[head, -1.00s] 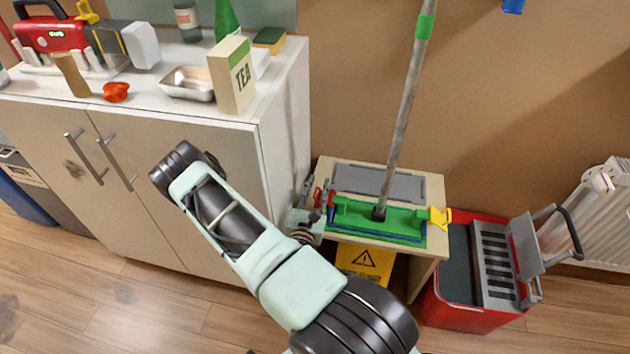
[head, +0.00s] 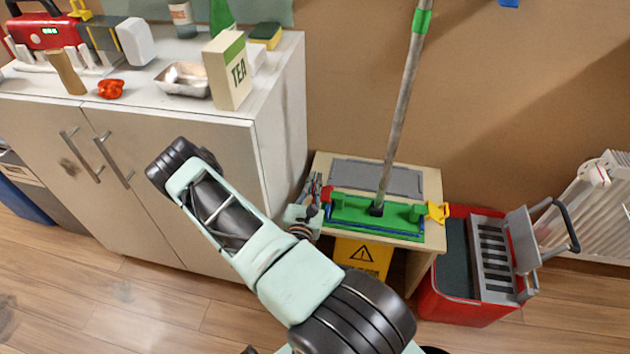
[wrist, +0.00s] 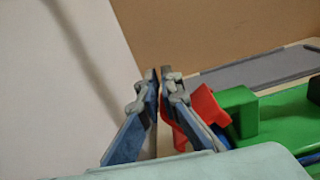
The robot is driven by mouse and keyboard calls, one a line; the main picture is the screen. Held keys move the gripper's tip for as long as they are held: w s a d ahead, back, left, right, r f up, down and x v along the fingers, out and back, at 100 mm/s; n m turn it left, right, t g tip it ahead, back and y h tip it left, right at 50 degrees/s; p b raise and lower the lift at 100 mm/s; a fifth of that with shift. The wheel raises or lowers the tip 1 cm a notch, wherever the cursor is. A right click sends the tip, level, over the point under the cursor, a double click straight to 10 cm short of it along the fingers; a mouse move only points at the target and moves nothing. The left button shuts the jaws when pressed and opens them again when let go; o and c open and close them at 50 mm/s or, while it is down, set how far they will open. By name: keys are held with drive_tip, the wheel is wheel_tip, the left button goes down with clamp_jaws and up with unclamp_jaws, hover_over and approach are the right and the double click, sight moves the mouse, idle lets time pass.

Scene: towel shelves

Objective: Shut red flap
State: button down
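A green mop head (head: 350,209) lies on a small wooden table. The red flap (head: 326,193) is at its left end, and a yellow flap (head: 437,211) sticks out at its right end. In the wrist view the red flap (wrist: 207,108) stands up at an angle beside the green block (wrist: 238,110). My gripper (head: 316,182) is at the left end of the mop head, next to the red flap. In the wrist view my gripper's fingertips (wrist: 160,82) are together and hold nothing visible. The right finger covers part of the red flap; I cannot tell whether they touch.
The white cabinet (head: 225,150) stands close on the left of my gripper. The mop pole (head: 402,100) rises from the mop head. A grey pad (head: 375,178) lies behind it on the table (head: 433,180). A red bucket (head: 450,306) stands at the right.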

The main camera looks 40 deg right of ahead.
drive_tip(key=shift+s+d+f+n, duration=0.15)
drive_tip(key=shift+f+n, duration=0.1)
drive_tip(key=shift+n, duration=0.15)
drive_tip(key=f+n, duration=0.1)
drive_tip(key=n, duration=0.1)
drive_tip(key=shift+f+n, duration=0.1)
drive_tip(key=shift+n, duration=0.2)
drive_tip(key=f+n, duration=0.1)
drive_tip(key=n, duration=0.1)
drive_tip(key=shift+f+n+p, duration=0.15)
drive_tip(key=shift+n+p, duration=0.15)
drive_tip(key=shift+p, duration=0.05)
drive_tip(key=c, duration=2.1)
unclamp_jaws()
drive_tip(key=shift+w, duration=0.2)
drive_tip(key=shift+a+r, duration=0.2)
drive_tip(key=shift+r, duration=0.05)
wheel_tip(320, 180, up, 10)
drive_tip(key=shift+f, duration=0.2)
drive_tip(key=shift+c, duration=0.3)
